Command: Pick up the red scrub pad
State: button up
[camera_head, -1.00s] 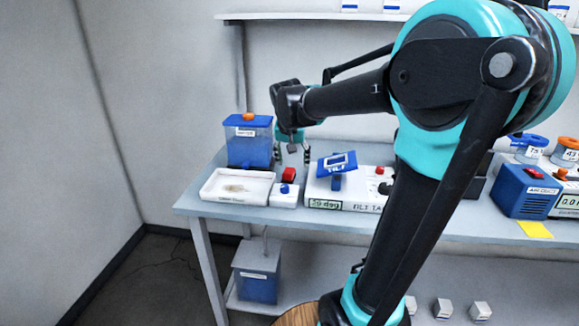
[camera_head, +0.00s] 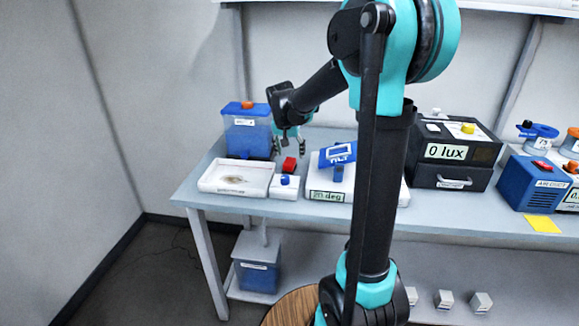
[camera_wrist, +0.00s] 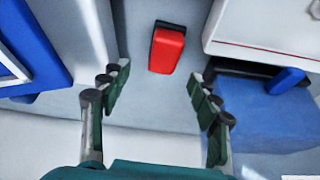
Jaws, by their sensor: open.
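The red scrub pad (camera_head: 289,165) is a small red block with a dark edge. In the head view it shows just behind a small white box with a blue button. In the wrist view the pad (camera_wrist: 167,50) lies on the grey table, beyond the fingertips and between their lines, near the top. My gripper (camera_head: 291,150) is open and empty, pointing down above the pad. In the wrist view both fingers of my gripper (camera_wrist: 158,88) are spread apart, touching nothing that I can see.
A white tray (camera_head: 208,186) and a blue bin with an orange knob (camera_head: 247,137) stand left of the pad. The small white box (camera_head: 283,190) is in front of it.

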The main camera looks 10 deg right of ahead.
aim_at(290, 159)
jog(key=shift+x, duration=2.85)
jog(key=shift+a, duration=0.2)
jog(key=shift+c, duration=0.5)
jog(key=c, duration=1.1)
jog(key=shift+c, duration=0.2)
jog(key=shift+r, duration=0.1)
notch_tip(290, 159, up, 20)
